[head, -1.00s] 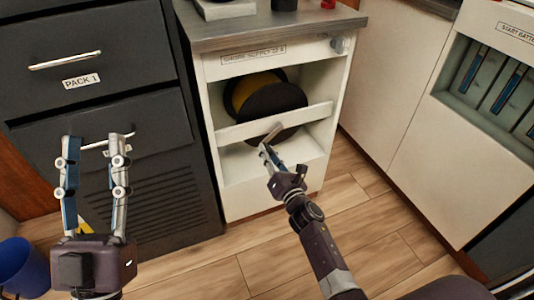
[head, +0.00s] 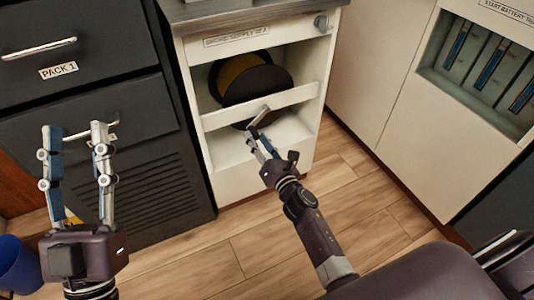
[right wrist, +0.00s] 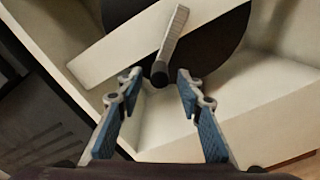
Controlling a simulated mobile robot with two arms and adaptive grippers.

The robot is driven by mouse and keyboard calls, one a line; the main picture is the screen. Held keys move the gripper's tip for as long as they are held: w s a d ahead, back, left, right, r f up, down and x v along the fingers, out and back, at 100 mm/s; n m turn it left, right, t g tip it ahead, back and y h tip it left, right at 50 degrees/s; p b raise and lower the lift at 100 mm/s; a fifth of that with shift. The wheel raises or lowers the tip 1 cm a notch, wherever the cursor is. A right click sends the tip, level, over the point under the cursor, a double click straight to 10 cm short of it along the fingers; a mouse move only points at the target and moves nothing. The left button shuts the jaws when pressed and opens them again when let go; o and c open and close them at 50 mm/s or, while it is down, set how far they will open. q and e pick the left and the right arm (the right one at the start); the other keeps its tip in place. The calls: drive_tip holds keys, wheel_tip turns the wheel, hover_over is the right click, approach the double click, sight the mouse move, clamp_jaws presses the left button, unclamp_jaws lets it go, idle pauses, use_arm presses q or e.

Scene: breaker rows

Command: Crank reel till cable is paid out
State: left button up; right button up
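The reel (head: 262,86) is a dark disc with a yellow part behind it, set in the white cabinet (head: 245,178). Its grey crank (head: 259,115) sticks out in front of the cabinet's crossbar; in the right wrist view the crank (right wrist: 174,35) slants down to a dark round end (right wrist: 160,75). My right gripper (head: 257,139) is at the crank. In the right wrist view its fingers (right wrist: 158,76) are apart, one on each side of the crank's end, with gaps showing. My left gripper (head: 76,128) is open and empty in front of the dark drawers. No cable can be made out.
A dark drawer unit labelled PACK 1 (head: 80,85) stands left of the cabinet. A white unit with a battery rack (head: 475,75) stands at the right. A blue bin (head: 20,268) is at the lower left. The wooden floor (head: 345,200) in front is clear.

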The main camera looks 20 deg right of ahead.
drive_tip(key=s, duration=1)
drive_tip(key=shift+d, duration=0.35)
